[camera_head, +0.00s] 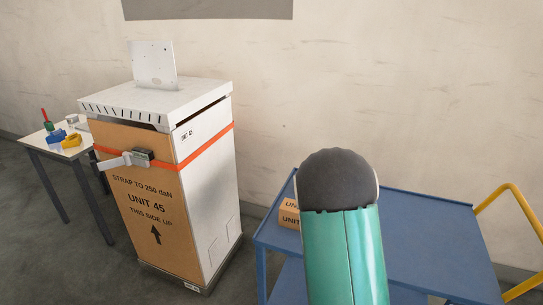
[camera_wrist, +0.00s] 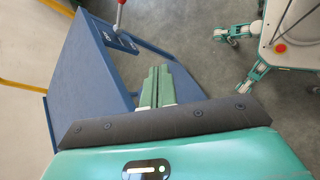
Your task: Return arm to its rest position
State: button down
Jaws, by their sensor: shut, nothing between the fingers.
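My gripper (camera_wrist: 158,72) shows in the wrist view as two green fingers lying together, shut and empty. It points out past the dark wrist plate, over grey floor beside the blue cart (camera_wrist: 82,75). In the head view a green link of my arm with a dark rounded cap (camera_head: 338,178) rises in the foreground. It covers part of the blue cart (camera_head: 425,220), and my fingers cannot be seen there. At the upper right of the wrist view is my own white body with green legs (camera_wrist: 290,30).
A cardboard-fronted cabinet (camera_head: 153,210) with an orange strap (camera_head: 205,146) stands left of the cart. A small table (camera_head: 40,145) with tools is farther left. A box (camera_head: 289,215) lies on the cart, which has a yellow handle (camera_head: 515,200).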

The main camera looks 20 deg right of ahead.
jog(key=s+a+r+m+t+y, duration=0.2)
jog(key=a+r+t+y, duration=0.5)
jog(key=a+r, duration=2)
jog(key=t, duration=0.5)
jog(key=shift+s+a, duration=0.2)
jog(key=shift+s, duration=0.1)
